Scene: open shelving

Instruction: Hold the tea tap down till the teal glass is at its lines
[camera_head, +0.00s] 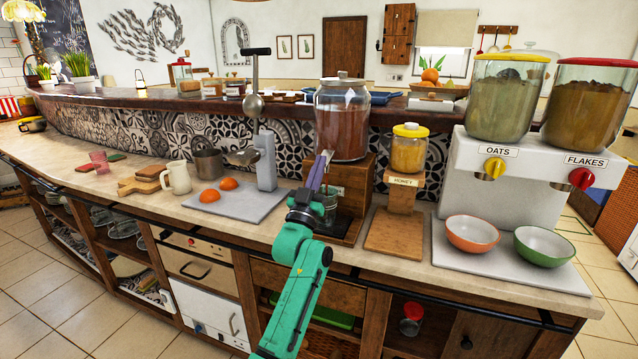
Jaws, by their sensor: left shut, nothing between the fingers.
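The tea dispenser (342,125) is a large clear jar of reddish-brown tea on a wooden stand (352,185). My left gripper (325,158) is shut and empty, with its purple fingers pointing up at the front of the jar's base, where the tap is. The fingers cover most of the tap, and I cannot tell whether they touch it. The teal glass (330,199) stands upright below, partly hidden behind my left gripper and wrist. Its lines and its tea level are too small to make out. My right gripper is not in view.
A honey dispenser (408,152) stands close to the right, then the oats and flakes dispensers (505,180) with two bowls (472,232) in front. To the left are a citrus press (264,150), orange halves (210,195) and a white jug (177,178). The counter's front edge runs below.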

